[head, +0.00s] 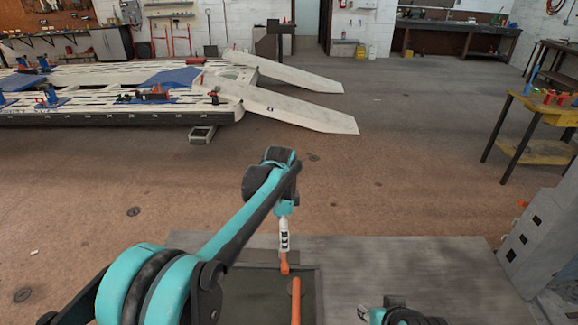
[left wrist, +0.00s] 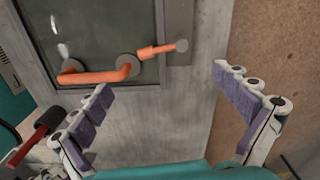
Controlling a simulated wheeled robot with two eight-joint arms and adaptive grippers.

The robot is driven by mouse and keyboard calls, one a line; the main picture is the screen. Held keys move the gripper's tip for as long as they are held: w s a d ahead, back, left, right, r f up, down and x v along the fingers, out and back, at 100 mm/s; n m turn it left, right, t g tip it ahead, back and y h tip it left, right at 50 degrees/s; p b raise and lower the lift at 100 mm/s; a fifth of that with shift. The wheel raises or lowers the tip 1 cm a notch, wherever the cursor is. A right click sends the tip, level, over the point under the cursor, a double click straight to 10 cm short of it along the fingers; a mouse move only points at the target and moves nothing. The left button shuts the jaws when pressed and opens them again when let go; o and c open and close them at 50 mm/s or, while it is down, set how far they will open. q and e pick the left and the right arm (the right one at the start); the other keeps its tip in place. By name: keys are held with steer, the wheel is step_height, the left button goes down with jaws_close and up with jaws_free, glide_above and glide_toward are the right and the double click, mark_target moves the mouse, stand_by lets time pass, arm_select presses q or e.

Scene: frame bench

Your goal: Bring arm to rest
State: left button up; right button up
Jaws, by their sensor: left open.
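My left arm (head: 245,210) is teal and black and reaches in from the lower left. Its white gripper (head: 284,238) points down above a grey panel. In the left wrist view the gripper (left wrist: 163,86) is open, its two purple-padded fingers apart with nothing between them. An orange bar handle (left wrist: 105,76) and a short orange lever (left wrist: 158,51) are beyond the fingertips, apart from them. In the head view the handle (head: 296,300) shows beside the lever (head: 285,265). A part of my right arm (head: 400,315) shows at the bottom edge; its gripper is not visible.
The grey panel (head: 400,275) has a dark inset window (head: 245,295). A grey cabinet (head: 545,240) stands at the right. A yellow table (head: 540,115) is beyond it. A white frame bench with ramps (head: 290,105) is at the back left. The brown floor between is mostly clear.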

arm_select(q)
steer(key=s+a+r+n+t+b, duration=0.1)
steer(key=s+a+r+n+t, duration=0.1)
steer(key=s+a+n, duration=0.35)
steer(key=s+a+r+n+t, duration=0.2)
steer(key=s+a+n, duration=0.1)
steer(key=s, duration=0.5)
steer(key=s+a+f+n+t, duration=0.1)
steer(key=s+a+f+n, duration=0.1)
steer(key=s+n, duration=0.2)
steer(key=s+a+f+n+t+b, duration=0.1)
steer(key=s+a+f+n+t, duration=0.1)
steer(key=s, duration=0.4)
steer(key=shift+s+a+f+n, duration=0.3)
steer(key=shift+a+f+n, duration=0.15)
steer(key=shift+f+n, duration=0.35)
